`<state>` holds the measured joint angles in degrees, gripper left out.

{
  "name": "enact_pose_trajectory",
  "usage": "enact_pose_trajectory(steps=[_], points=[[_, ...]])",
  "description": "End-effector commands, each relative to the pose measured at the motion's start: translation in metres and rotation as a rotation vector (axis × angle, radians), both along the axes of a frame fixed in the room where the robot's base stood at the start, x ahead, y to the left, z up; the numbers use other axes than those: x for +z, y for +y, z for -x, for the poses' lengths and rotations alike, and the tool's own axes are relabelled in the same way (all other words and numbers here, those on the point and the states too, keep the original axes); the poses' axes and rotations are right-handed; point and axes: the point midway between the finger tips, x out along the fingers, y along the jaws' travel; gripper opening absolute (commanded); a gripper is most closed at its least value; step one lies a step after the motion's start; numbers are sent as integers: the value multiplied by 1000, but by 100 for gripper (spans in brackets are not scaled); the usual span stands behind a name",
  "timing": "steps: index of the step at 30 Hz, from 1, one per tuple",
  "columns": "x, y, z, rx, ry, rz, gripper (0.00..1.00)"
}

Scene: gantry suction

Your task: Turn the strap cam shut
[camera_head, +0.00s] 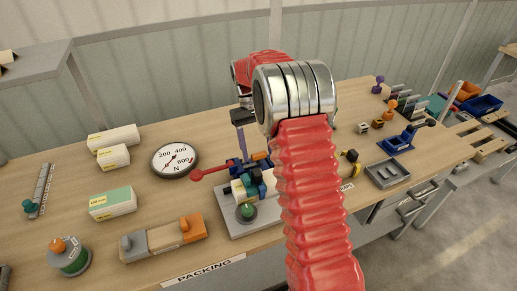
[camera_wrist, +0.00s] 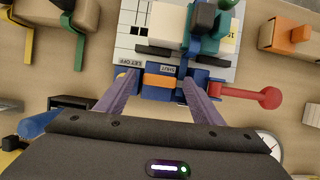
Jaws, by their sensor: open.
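The strap cam unit stands on a light grey base plate (camera_head: 237,222). A long red lever with a round knob (camera_head: 196,175) points left in the head view, and right in the wrist view (camera_wrist: 268,97). An orange block (camera_wrist: 160,81) sits among blue parts (camera_wrist: 205,75) at the lever's inner end. My gripper (camera_wrist: 158,84) is open, its two purple-grey fingers on either side of the orange block. I cannot tell whether they touch it.
A round dial (camera_head: 175,160), white cartons (camera_head: 113,203) and an orange-and-grey block (camera_head: 163,239) stand left of the unit. A grey tray (camera_head: 387,173) and a blue clamp (camera_head: 397,143) lie to the right. The bench's front edge is close to the base plate.

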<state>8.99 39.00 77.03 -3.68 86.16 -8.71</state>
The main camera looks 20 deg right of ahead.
Motion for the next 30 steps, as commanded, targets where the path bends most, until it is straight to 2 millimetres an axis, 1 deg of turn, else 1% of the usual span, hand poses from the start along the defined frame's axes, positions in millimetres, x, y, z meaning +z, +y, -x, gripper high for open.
enact_pose_trajectory(steps=[6,11,21,30], points=[[1,0,-1,-1,0,0,61],[10,0,-5,-1,-1,0,61],[54,0,-23,0,-2,0,61],[88,0,-38,0,-2,0,61]])
